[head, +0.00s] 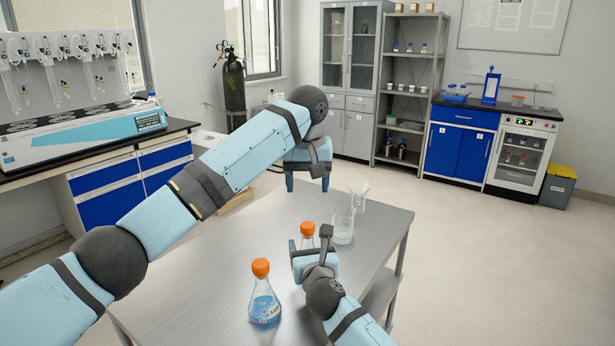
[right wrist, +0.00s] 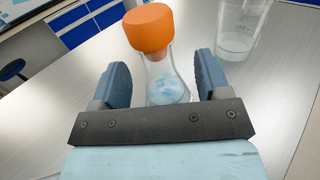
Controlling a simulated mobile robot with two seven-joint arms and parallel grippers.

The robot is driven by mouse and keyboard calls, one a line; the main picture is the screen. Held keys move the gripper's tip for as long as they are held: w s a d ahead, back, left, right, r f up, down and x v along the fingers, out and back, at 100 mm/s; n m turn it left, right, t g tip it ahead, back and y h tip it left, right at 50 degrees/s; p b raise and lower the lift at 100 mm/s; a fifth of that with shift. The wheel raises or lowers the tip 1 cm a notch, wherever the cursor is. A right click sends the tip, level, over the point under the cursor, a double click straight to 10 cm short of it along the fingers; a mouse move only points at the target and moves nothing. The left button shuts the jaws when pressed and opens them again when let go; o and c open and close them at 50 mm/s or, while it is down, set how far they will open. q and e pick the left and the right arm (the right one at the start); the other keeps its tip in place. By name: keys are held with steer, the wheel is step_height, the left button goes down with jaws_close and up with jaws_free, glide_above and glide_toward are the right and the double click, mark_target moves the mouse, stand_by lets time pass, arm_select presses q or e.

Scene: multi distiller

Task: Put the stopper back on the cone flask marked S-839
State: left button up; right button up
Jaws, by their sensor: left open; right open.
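A cone flask (head: 265,307) with blue liquid stands on the table's near side. An orange stopper (head: 261,267) sits on its neck; I cannot read its marking. A second cone flask (right wrist: 164,82) with a little bluish content stands farther back, with an orange stopper (right wrist: 148,27) at its top. That stopper also shows in the head view (head: 307,229). My right gripper (right wrist: 161,64) is open, its fingers on either side of the second flask, with gaps visible. No marking is legible on it. My left gripper (head: 308,184) is open and empty, above the table's far side.
A glass beaker (head: 343,230) stands just right of the second flask, and a smaller beaker with rods (head: 358,201) is behind it. The metal table (head: 200,290) is clear on the left. A bench with an apparatus (head: 85,135) stands far left.

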steer(key=s, duration=0.4)
steer(key=s+d+p, duration=0.1)
steer(key=s, duration=0.3)
steer(key=s+d, duration=0.1)
steer(key=s, duration=0.3)
steer(key=shift+s+d+p, duration=0.15)
steer(key=shift+d+p, duration=0.1)
steer(key=shift+p, duration=0.15)
steer(key=shift+s, duration=0.1)
